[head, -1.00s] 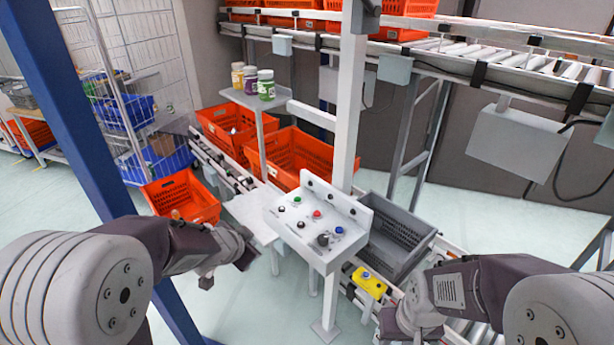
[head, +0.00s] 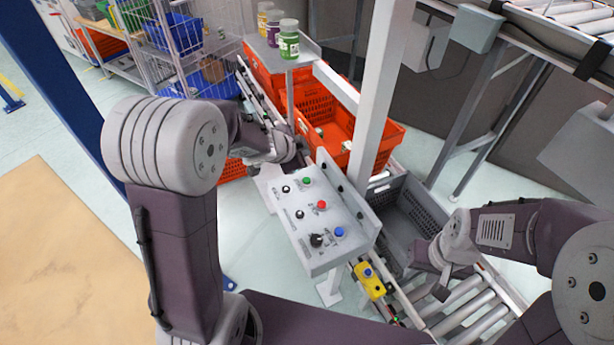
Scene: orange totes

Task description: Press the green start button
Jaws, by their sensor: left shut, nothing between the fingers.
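The green start button (head: 307,181) sits at the far end of the sloped white control panel (head: 318,262). A red button (head: 322,205), a blue button (head: 339,232) and several black knobs share the panel. My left gripper (head: 297,160) is shut and empty, just beyond the panel's far end and close to the green button. A gap or contact with the button cannot be made out, but the button's top is visible. My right gripper (head: 432,272) hangs over the conveyor by the grey tote (head: 408,207); its finger opening is unclear.
A white post (head: 380,100) rises behind the panel. An orange tote (head: 325,120) stands beyond it, and jars (head: 289,45) stand on a small shelf. Open floor lies left of the panel.

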